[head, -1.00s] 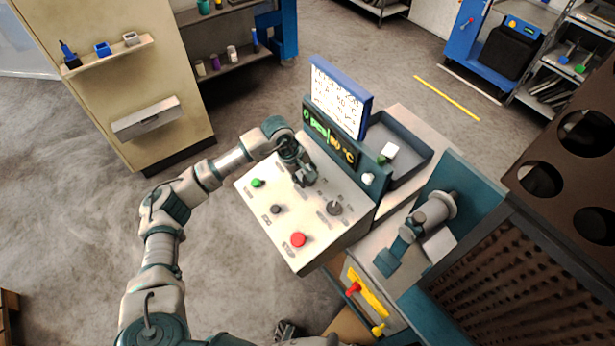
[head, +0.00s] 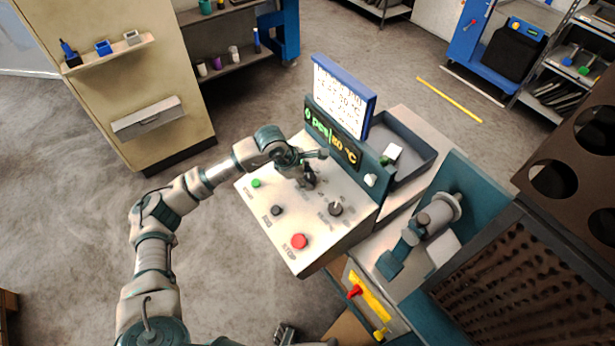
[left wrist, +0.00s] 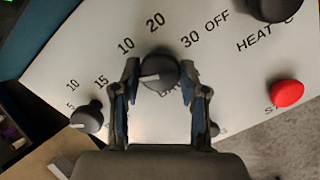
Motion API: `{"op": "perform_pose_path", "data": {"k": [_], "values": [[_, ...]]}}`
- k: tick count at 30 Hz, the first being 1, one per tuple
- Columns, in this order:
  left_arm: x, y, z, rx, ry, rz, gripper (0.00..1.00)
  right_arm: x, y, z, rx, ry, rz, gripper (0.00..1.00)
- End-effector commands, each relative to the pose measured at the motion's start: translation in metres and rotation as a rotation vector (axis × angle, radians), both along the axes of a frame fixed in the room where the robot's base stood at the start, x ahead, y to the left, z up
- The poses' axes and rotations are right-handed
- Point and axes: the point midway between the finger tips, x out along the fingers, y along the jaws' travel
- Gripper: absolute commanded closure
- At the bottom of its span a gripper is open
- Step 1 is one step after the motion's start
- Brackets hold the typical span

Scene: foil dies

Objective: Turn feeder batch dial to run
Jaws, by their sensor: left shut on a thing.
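The dark round dial (left wrist: 160,68) stands on the pale sloped panel in the left wrist view. The numbers 10, 20 and 30 are printed around it, and a pale pointer mark shows on its left part. Its name label is mostly hidden, and I see no word "run". My left gripper (left wrist: 160,82) has a finger on each side of the dial and is shut on it. In the head view, the left gripper (head: 308,176) is at the panel's upper part, mostly covering the dial. My right gripper does not show clearly.
The panel (head: 290,220) carries a green button (head: 256,183), a dark button (head: 276,210), a red stop button (head: 299,241) and another dark knob (head: 335,208). A lit display (head: 333,137) stands close behind the gripper. A second numbered knob (left wrist: 86,118) is left of the dial.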

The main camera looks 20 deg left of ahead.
Motion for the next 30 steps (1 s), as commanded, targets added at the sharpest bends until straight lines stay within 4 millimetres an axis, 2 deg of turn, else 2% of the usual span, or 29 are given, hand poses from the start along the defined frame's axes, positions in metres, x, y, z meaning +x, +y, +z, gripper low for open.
{"op": "perform_pose_path", "data": {"k": [18,30], "values": [[-0.0001,0.0002,0.0007,-0.128,0.097,0.5,0.92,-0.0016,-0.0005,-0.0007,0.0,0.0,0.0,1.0],[-0.0001,0.0004,0.0013,-0.163,0.123,0.638,0.91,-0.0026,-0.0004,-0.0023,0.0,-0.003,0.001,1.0]]}}
